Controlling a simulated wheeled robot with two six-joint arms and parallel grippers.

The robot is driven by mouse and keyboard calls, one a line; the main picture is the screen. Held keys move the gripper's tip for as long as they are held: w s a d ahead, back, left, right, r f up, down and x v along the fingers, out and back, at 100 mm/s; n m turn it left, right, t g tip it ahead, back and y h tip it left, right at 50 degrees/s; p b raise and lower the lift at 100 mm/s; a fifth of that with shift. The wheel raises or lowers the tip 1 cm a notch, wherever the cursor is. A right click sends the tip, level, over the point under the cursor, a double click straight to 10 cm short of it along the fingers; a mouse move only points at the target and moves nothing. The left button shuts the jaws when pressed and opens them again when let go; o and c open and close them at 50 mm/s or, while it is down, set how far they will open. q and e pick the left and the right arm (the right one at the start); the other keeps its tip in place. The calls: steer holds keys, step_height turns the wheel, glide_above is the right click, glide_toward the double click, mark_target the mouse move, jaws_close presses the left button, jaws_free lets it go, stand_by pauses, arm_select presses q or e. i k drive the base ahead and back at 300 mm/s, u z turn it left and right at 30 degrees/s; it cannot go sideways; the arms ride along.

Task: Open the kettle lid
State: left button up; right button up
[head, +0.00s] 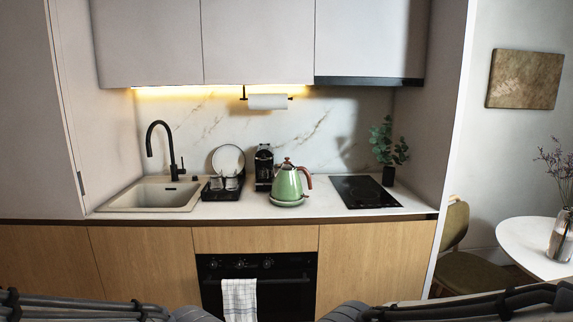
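A green kettle (287,184) stands upright on its base on the white counter, between the black coffee machine and the hob. Its lid (287,162), with a reddish-brown knob, sits on top and looks shut. Its brown handle (306,177) points right and its spout points left. My two arms show only as grey links along the bottom edge of the head view, well below the counter. Neither gripper is in the picture.
A black coffee machine (264,167) stands left of the kettle, beside a dish rack (222,189). A black hob (364,191) lies to the right, with a potted plant (387,150) behind. A towel (239,299) hangs on the oven. The counter in front of the kettle is clear.

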mark_target(288, 165)
steer(key=u, duration=0.45)
steer(key=i, duration=0.55)
steer(key=u, duration=0.7)
steer(key=i, duration=0.8)
steer(key=z, duration=0.55)
steer(key=i, duration=0.75)
steer(key=z, duration=0.65)
